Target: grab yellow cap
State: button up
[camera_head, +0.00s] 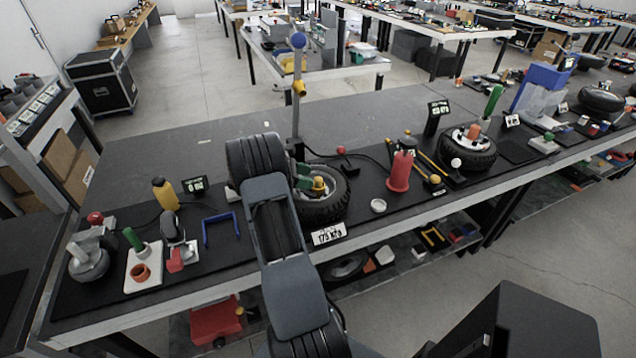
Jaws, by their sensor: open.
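A small yellow cap (319,184) sits at the hub of the black wheel (322,208) at the middle of the bench. My arm reaches over the bench from the front and partly covers the left side of this wheel. My gripper (304,178) is at the arm's far end, just left of the yellow cap, and is open. It is small and partly hidden by my arm, and I cannot tell whether it touches the cap. Another small yellow round piece (435,179) stands farther right on the bench.
A post with a blue ball (298,41) rises behind the wheel. A red cone-shaped part (400,171) and a second wheel (467,150) stand to the right. The bench's back strip is mostly clear.

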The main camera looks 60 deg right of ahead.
aim_at(316, 178)
jog(key=x, duration=0.3)
jog(key=shift+s+d, duration=0.1)
jog(key=shift+d, duration=0.05)
jog(key=shift+c, duration=0.3)
jog(key=c, duration=0.9)
